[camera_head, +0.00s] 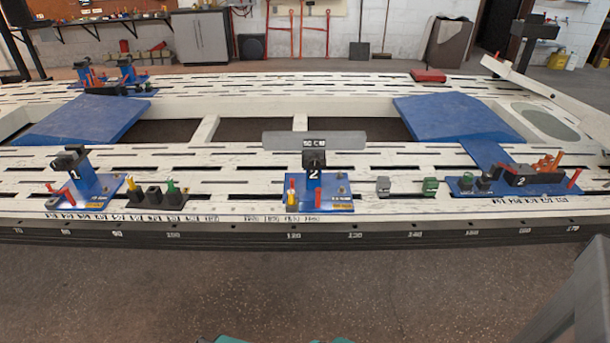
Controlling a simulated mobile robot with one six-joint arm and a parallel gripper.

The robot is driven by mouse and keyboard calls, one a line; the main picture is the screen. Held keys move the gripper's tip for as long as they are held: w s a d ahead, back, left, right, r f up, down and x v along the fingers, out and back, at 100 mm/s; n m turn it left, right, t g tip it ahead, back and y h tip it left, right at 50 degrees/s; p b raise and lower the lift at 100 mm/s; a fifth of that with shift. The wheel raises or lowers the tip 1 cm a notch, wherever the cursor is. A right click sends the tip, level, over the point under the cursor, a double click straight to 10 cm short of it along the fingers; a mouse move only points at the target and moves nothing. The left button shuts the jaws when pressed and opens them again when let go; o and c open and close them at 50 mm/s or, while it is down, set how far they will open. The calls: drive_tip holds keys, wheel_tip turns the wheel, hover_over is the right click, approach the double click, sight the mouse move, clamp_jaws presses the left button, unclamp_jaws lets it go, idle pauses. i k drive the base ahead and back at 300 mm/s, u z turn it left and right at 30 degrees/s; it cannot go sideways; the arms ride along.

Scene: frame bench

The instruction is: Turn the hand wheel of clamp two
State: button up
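A blue clamp stand marked 2 (314,178) stands upright near the front edge of the white bench, at the middle of the view. Its head is dark, and a grey bar with small lettering (290,140) lies across just behind its top. Red and yellow upright pieces (291,190) stand at its left on the blue base plate. I cannot make out a hand wheel on it for sure. A second unit marked 2 (519,181), dark with orange parts, sits on a blue plate at the right. My gripper is not in view.
A blue stand marked 1 (76,172) and a black block holder (156,197) are at the front left. Small grey (383,186) and green (430,186) blocks sit right of the middle stand. The speckled floor (300,275) before the bench is clear.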

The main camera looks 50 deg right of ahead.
sight(315, 164)
drive_tip(key=u, duration=0.1)
drive_tip(key=i, duration=1.05)
drive_tip(key=z, duration=0.1)
drive_tip(key=k, duration=0.95)
drive_tip(key=z, duration=0.15)
drive_tip(key=i, duration=0.7)
